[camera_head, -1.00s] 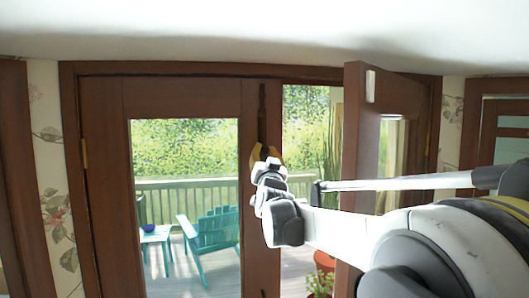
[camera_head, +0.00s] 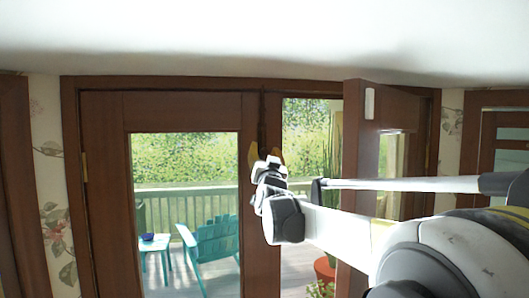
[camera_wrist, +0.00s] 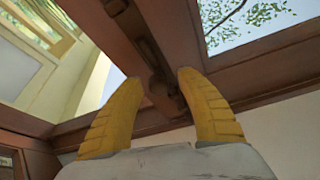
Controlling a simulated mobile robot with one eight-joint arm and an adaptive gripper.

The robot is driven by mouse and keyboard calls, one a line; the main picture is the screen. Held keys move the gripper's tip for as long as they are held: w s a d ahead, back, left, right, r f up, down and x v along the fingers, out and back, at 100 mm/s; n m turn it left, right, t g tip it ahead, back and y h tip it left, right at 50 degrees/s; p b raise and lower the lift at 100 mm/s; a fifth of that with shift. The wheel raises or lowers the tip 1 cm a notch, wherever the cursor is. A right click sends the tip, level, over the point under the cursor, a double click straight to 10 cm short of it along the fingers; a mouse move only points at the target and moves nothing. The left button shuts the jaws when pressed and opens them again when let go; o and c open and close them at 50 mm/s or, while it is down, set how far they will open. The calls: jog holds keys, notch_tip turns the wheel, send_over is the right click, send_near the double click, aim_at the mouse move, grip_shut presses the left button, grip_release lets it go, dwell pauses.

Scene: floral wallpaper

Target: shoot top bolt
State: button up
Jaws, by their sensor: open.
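The top bolt (camera_wrist: 155,85) is a dark metal fitting on the brown door's edge stile, seen between my fingers in the wrist view. In the head view the dark strip of the bolt (camera_head: 263,125) runs down the stile above my gripper. My gripper (camera_head: 266,158) has yellow fingers and points up in front of this stile. In the wrist view my gripper (camera_wrist: 160,108) is open and empty, with the bolt beyond its fingertips. Whether a finger touches the bolt cannot be told. The left door (camera_head: 185,109) is closed in its frame.
The right door (camera_head: 365,140) stands swung open toward me, close to my arm. The brown frame's top rail (camera_head: 200,84) runs below the white ceiling (camera_head: 260,40). A deck with a teal chair (camera_head: 212,240) and small table (camera_head: 154,245) lies beyond the glass.

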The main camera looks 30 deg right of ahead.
jog(key=v, duration=1.2)
jog(key=s+a+f+n+g+y+b, duration=0.2)
jog(key=s+a+f+y+b, duration=0.3)
jog(key=f, duration=0.7)
jog(key=s+a+f+n+g+b, duration=0.15)
jog(key=a+f+b, duration=0.25)
jog(key=f+b, duration=0.6)
jog(key=s+a+f+n+g+y+b, duration=0.2)
jog(key=a+f+y+b, duration=0.15)
jog(key=f, duration=1.05)
jog(key=s+a+f+g+b, duration=0.1)
jog(key=s+f+b, duration=0.4)
jog(key=f, duration=0.6)
jog(key=s+a+f+n+g+b, duration=0.1)
jog(key=s+f+g+b, duration=0.3)
jog(key=s+f, duration=0.4)
jog(key=s+a+f+n+g+b, duration=0.1)
jog(key=s+f+b, duration=0.6)
jog(key=f, duration=0.7)
jog(key=shift+a+f+g, duration=0.4)
jog(key=shift+a+g, duration=0.5)
jog(key=shift+g, duration=0.25)
jog(key=shift+s, duration=0.1)
